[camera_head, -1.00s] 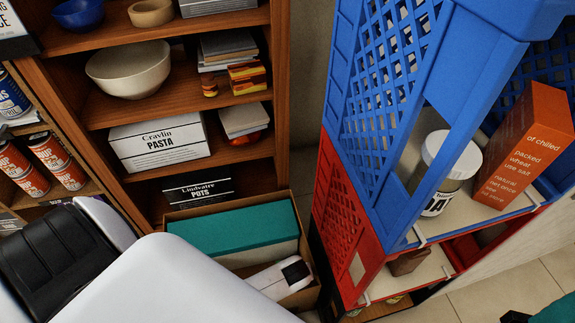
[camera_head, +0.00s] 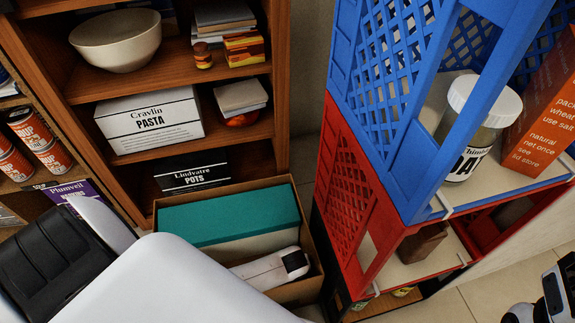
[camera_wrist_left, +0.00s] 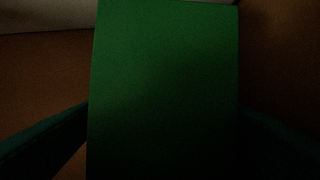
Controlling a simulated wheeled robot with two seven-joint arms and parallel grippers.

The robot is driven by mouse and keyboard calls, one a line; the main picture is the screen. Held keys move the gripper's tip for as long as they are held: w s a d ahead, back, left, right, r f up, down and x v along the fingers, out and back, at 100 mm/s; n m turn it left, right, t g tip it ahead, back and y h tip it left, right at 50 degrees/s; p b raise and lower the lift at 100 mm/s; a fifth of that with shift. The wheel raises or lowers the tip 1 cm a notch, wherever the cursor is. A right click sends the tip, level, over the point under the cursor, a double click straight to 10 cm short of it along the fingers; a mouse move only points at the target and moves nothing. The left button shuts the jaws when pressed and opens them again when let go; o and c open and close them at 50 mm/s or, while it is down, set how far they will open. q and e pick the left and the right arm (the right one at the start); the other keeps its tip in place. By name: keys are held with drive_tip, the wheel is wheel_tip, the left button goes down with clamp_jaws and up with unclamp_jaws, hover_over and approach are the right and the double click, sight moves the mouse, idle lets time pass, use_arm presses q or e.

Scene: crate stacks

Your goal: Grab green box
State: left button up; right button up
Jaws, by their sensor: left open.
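The green box (camera_head: 235,215) has a teal-green top and a pale lower side. It lies in an open brown carton (camera_head: 315,245) on the floor by the shelf. My left arm reaches down into the carton in front of it. My left gripper (camera_wrist_left: 165,150) is open in the left wrist view. Its dark fingers stand at the left and right edges, with a green face (camera_wrist_left: 165,70) filling the middle between them. I cannot tell whether the fingers touch it. In the head view, the left fingertips are hidden. My right gripper's fingers do not show.
A wooden shelf (camera_head: 283,75) stands behind, with a white PASTA box (camera_head: 150,122), a black POTS box (camera_head: 190,178) and a bowl (camera_head: 115,40). To the right, a blue crate (camera_head: 385,95) sits on a red crate (camera_head: 340,185), close beside the carton. The blue crate holds a jar (camera_head: 470,140) and an orange box (camera_head: 545,110).

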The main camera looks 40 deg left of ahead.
use_arm(q)
drive_tip(key=shift+w+a+f, duration=0.1)
drive_tip(key=shift+f, duration=0.2)
drive_tip(key=shift+f, duration=0.25)
idle(0.4)
drive_tip(key=shift+c, duration=0.6)
drive_tip(key=c, duration=1.1)
drive_tip(key=shift+r, duration=0.1)
